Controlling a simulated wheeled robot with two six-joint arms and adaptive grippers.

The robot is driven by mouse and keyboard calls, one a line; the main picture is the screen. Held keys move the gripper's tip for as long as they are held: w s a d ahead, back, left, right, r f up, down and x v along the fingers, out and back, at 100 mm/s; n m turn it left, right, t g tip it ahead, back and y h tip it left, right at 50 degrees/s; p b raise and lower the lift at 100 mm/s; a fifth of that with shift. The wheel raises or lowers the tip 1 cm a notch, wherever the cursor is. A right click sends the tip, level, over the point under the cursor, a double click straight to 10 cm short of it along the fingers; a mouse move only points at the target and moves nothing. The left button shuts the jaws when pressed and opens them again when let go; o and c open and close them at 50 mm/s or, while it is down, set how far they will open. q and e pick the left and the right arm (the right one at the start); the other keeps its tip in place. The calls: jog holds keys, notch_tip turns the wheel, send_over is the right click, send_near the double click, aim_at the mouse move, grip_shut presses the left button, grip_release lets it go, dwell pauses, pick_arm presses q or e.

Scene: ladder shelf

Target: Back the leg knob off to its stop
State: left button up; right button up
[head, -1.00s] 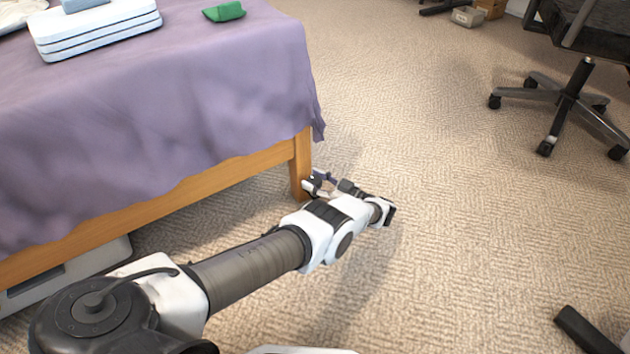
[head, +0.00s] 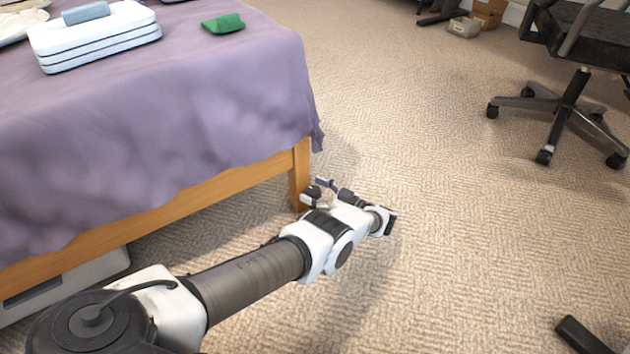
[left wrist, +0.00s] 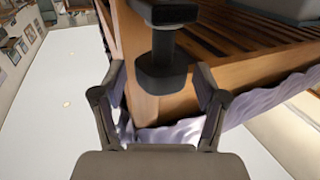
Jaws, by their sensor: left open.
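The bed's wooden corner leg (head: 299,180) stands on the carpet, and my left gripper (head: 318,189) is low beside it. In the left wrist view the leg (left wrist: 140,105) shows close up. A dark, blocky knob (left wrist: 160,78) on a short dark stem, with a wider dark piece (left wrist: 172,12) at the top edge, shows in front of the leg. My left gripper (left wrist: 161,85) is open, with one finger on each side of the knob and visible gaps on both sides. The knob is hidden in the head view.
A purple cloth (head: 160,130) hangs over the wooden bed rail (head: 150,213). A pale, low box (head: 75,285) lies under the bed. A wheeled chair (head: 567,110) stands at the right. Carpet (head: 430,190) is clear between the leg and the chair.

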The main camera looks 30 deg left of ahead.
aim_at(315, 190)
pick_arm(q)
notch_tip(315, 190, up, 10)
jog(key=shift+f, duration=0.1)
